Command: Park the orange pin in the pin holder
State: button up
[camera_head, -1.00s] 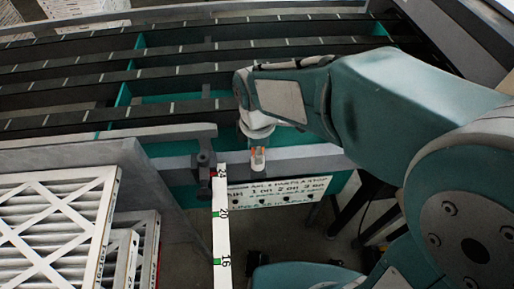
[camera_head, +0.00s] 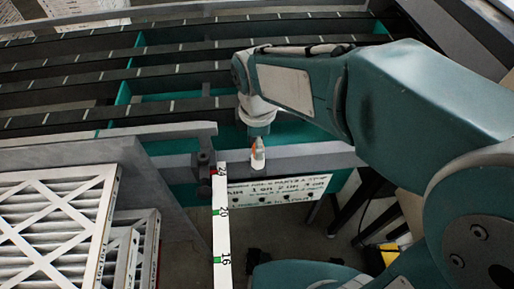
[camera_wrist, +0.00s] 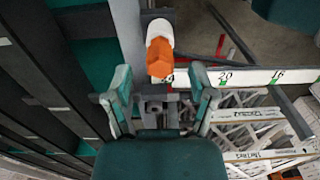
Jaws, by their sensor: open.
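The orange pin (camera_wrist: 158,58) shows in the wrist view just beyond my fingertips. Its far end meets a white rounded cup-like piece (camera_wrist: 160,29), which looks like the pin holder; how deep the pin sits in it I cannot tell. In the head view the white piece (camera_head: 258,158) stands by the grey front rail, with a bit of orange (camera_head: 254,144) above it. My gripper (camera_wrist: 160,82) is open, its two fingers wide apart and nothing between them. In the head view my gripper (camera_head: 258,136) is small and close above the orange, its fingers hard to make out.
A white measuring strip (camera_head: 221,225) runs toward me from a dark clamp (camera_head: 204,170). A white sign (camera_head: 280,188) hangs under the rail. White-framed filters (camera_head: 50,225) stand at the left. Dark slatted rails (camera_head: 60,125) fill the back. A yellow object (camera_head: 389,253) lies low at right.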

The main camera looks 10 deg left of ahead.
notch_tip(320, 180, up, 8)
jog(key=shift+r, duration=0.2)
dwell(0.5)
